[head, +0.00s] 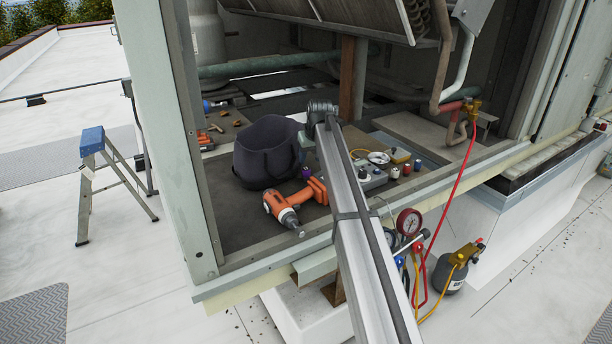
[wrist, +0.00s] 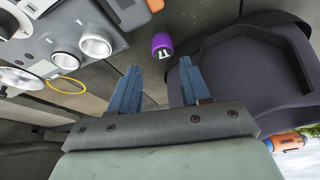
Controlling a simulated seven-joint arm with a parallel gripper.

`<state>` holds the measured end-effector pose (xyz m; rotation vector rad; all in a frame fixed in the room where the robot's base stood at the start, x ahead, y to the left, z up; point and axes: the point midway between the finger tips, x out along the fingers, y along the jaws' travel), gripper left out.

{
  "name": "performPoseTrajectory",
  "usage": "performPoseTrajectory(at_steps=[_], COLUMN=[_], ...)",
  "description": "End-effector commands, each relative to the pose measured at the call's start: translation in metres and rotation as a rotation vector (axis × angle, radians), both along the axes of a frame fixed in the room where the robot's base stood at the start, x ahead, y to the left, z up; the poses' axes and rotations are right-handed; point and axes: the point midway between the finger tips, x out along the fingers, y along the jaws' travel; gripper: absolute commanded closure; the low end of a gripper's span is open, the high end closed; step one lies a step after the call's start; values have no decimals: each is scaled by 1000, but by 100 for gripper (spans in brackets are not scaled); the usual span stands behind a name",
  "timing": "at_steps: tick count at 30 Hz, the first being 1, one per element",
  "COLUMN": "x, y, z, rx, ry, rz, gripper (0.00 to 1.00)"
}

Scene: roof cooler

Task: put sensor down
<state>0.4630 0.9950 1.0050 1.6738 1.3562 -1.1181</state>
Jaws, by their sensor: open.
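My gripper (wrist: 157,82) shows in the wrist view with its two blue fingers apart and nothing between them. A small purple cylinder with a white mark (wrist: 162,46) sits just beyond the fingertips, apart from them; I cannot tell for certain that it is the sensor. In the head view a small purple thing (head: 306,172) shows between the dark bag and the grey box. The far end of my arm reaches over the unit's floor there, and my fingertips cannot be made out in that view.
The dark open bag (head: 267,153) stands left of my arm, close beside the right finger in the wrist view (wrist: 238,62). An orange drill (head: 290,203) lies in front of it. A grey box with round fittings (wrist: 60,42) is nearby. Bare floor (head: 236,222) shows at front left.

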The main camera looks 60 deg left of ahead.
Motion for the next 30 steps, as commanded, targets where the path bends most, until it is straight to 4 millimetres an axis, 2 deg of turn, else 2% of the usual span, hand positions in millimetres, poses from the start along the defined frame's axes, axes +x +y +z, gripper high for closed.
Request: performPoseTrajectory(at_steps=[3, 14, 23, 30], x=[2, 3, 4, 4], y=[8, 19, 35, 36], z=[-19, -40, -73, -77], rx=[-2, -1, -2, 0], ry=[0, 0, 0, 0], rz=[0, 0, 0, 0], gripper=[53, 53, 53, 53])
